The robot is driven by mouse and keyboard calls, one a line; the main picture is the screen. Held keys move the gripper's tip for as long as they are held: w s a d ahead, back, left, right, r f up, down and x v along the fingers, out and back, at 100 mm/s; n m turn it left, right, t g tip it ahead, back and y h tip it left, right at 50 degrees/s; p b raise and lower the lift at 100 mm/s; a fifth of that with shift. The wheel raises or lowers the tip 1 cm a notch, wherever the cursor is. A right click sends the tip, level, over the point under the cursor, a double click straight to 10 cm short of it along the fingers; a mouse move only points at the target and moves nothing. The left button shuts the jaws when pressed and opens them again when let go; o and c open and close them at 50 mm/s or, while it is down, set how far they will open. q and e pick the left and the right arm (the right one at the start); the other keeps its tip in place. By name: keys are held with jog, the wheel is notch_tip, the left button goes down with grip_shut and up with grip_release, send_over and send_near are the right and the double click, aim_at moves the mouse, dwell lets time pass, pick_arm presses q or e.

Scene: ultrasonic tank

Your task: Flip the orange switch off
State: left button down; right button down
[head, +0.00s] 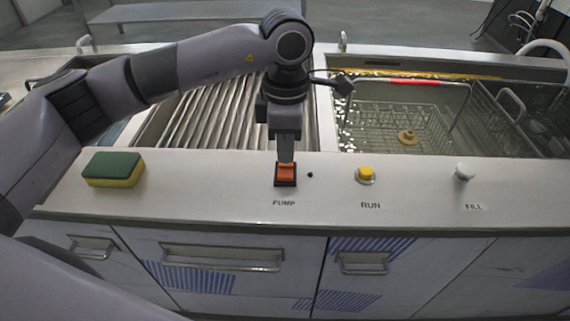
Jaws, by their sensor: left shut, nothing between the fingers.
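The orange switch (286,176) sits in a dark frame on the pale front panel, above the label PUMP. A small dark dot is just right of it. My left gripper (285,158) points down from above, shut and empty, with its tips at the far edge of the switch. The tips look very close to the switch; I cannot tell whether they touch it. Which way the switch is tilted is too small to tell. My right gripper is not in view.
A yellow RUN button (366,174) and a white FILL knob (464,172) stand right of the switch. A green and yellow sponge (114,169) lies on the panel at left. Behind are a ribbed drain area (200,115) and a tank with a wire basket (385,125).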

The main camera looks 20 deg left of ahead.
aim_at(286, 165)
pick_arm(q)
notch_tip(286, 165, up, 6)
jog(key=p, duration=0.3)
jog(key=shift+f, duration=0.2)
dwell(0.5)
